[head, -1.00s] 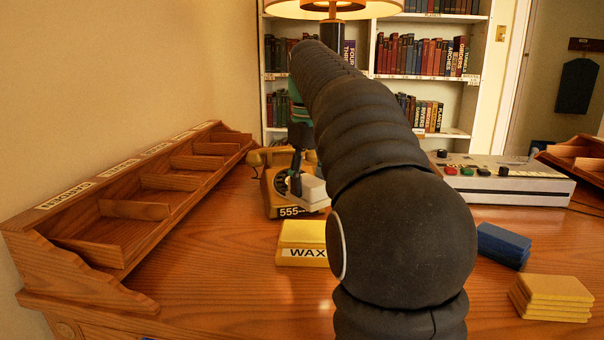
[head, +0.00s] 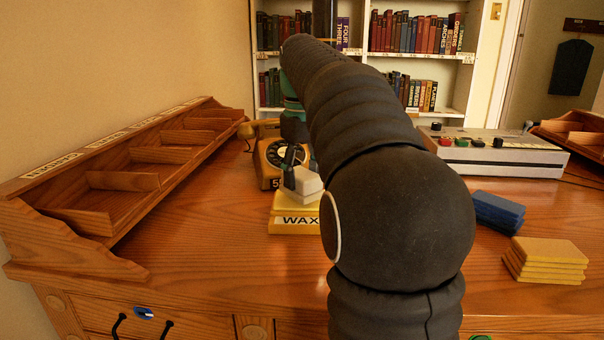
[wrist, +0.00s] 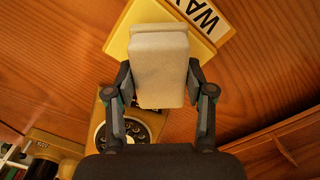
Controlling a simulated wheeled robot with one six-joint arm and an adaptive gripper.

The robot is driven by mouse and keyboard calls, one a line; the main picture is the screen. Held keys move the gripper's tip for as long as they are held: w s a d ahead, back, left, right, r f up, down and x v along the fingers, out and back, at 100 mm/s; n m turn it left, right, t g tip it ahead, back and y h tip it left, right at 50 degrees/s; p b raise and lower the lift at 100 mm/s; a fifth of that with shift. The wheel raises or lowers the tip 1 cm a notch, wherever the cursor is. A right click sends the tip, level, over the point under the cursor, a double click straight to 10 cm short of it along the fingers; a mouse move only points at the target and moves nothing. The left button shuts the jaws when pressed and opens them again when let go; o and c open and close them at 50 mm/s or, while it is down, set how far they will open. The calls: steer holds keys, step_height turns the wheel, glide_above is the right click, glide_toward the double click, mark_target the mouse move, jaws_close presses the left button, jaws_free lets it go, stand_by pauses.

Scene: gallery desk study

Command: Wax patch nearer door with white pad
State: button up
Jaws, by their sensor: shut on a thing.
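My gripper (head: 302,174) is shut on a white pad (head: 308,186), which also shows between the fingers in the wrist view (wrist: 158,65). The pad is over the yellow wax block (head: 284,207) with its "WAX" label, near the desk's middle. In the wrist view the pad covers part of the wax block (wrist: 122,38); I cannot tell whether they touch. The doorway (head: 545,75) is at the back right. I cannot make out a distinct patch on the desk (head: 230,265); my arm hides part of its middle.
A yellow telephone (head: 268,172) stands just behind the wax block. A wooden sorting rack (head: 120,180) lines the left side. Blue pads (head: 498,212), yellow pads (head: 546,260) and a grey button console (head: 495,152) are at the right. The front left desktop is clear.

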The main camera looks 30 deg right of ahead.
mark_target(302, 173)
steer(key=shift+f, duration=0.65)
stand_by(2.5)
steer(key=shift+r, duration=0.1)
step_height(302, 173, up, 3)
steer(key=p, duration=0.3)
steer(key=shift+r, duration=2)
